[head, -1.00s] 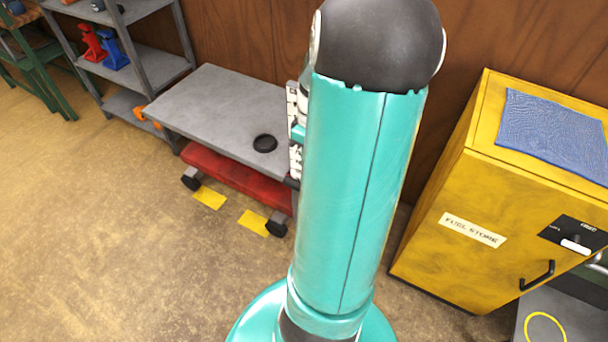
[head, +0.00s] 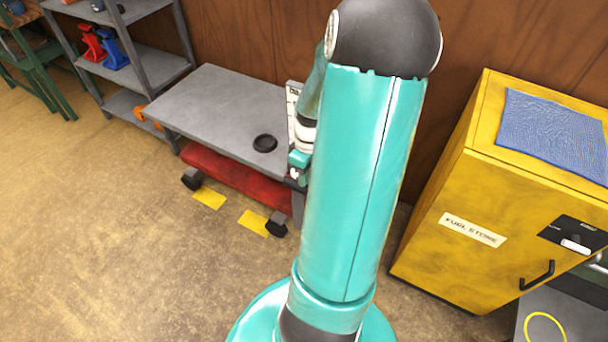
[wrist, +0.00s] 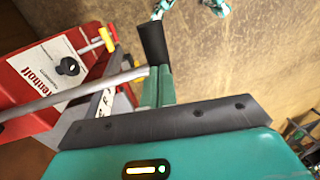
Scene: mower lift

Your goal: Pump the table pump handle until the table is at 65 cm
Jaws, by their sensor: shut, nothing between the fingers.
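The lift table (head: 215,105) has a grey top over a red base (head: 235,175). A white scale strip with dark marks (head: 293,95) stands at its right end, partly hidden by my arm; I cannot read its height. In the wrist view, the pump handle's grey rod (wrist: 80,97) runs from the left to my fingers. A black cylindrical grip (wrist: 152,42) shows at the fingertips. My gripper (wrist: 157,75) is shut with nothing between its fingers, close against the rod's end; I cannot tell whether they touch. It also shows at the table's right end in the head view (head: 298,165).
A red panel with a white label and black knob (wrist: 67,66) is left in the wrist view. A black disc (head: 265,143) lies on the table. A yellow fuel cabinet (head: 440,260) stands right, a grey shelf (head: 150,65) back left. The left floor is clear.

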